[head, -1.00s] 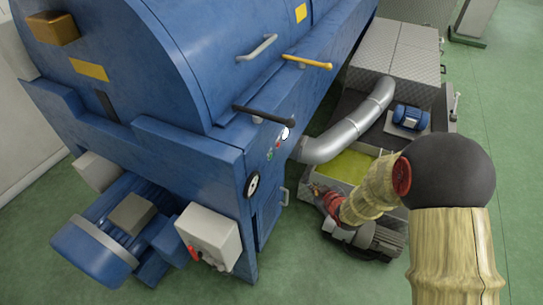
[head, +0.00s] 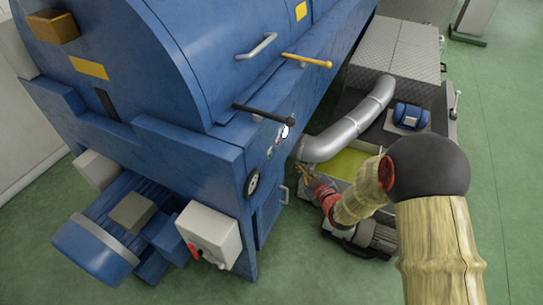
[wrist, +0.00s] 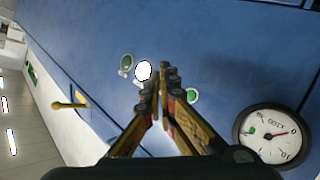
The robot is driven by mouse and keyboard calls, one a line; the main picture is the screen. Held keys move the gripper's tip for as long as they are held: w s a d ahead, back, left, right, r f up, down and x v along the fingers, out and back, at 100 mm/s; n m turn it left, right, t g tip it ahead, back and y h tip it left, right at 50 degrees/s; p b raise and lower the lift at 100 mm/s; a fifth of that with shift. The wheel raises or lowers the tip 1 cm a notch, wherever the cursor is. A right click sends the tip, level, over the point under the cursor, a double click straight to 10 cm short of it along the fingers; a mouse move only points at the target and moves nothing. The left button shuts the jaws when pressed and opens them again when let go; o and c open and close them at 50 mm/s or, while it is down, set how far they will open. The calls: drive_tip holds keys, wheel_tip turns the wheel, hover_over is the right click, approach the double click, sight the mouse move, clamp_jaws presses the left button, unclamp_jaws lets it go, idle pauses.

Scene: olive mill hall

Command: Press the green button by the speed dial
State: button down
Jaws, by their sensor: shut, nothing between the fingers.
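The blue machine panel carries a round dial (wrist: 268,136) with a white face and a red needle, at the lower right in the wrist view. The head view shows the dial edge-on (head: 252,184). A green button (wrist: 192,96) lies between the dial and my gripper (wrist: 162,80) in the wrist view; it is small in the head view (head: 269,153). My gripper is shut and empty, its fingertips pointing at the panel, left of this button in the wrist view. In the head view my gripper (head: 301,168) is apart from the panel, to its right. The fingers hide part of the panel.
A bright white round fitting (wrist: 143,71) and another green round fitting (wrist: 126,62) sit left of the fingertips. A dark handle (head: 263,115) juts out above the buttons. A grey pipe (head: 348,125) and a tray of green liquid (head: 352,163) lie beside the panel.

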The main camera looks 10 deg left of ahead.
sight(271, 155)
drive_tip(key=w+a+b, duration=0.1)
drive_tip(key=w+a, duration=0.1)
drive_tip(key=a, duration=0.5)
drive_tip(key=shift+w+a, duration=0.2)
drive_tip(key=shift+w, duration=0.15)
drive_tip(key=shift+a, duration=0.1)
idle(1.1)
drive_tip(key=shift+w+a+b, duration=0.1)
drive_tip(key=shift+a+b, duration=0.2)
drive_tip(key=shift+b, duration=0.05)
drive_tip(key=shift+w+a+b, duration=0.15)
drive_tip(key=shift+a+b, duration=0.15)
drive_tip(key=shift+a, duration=0.05)
idle(0.6)
drive_tip(key=shift+d, duration=0.15)
idle(0.3)
drive_tip(key=shift+s+d, duration=0.3)
drive_tip(key=shift+d, duration=0.3)
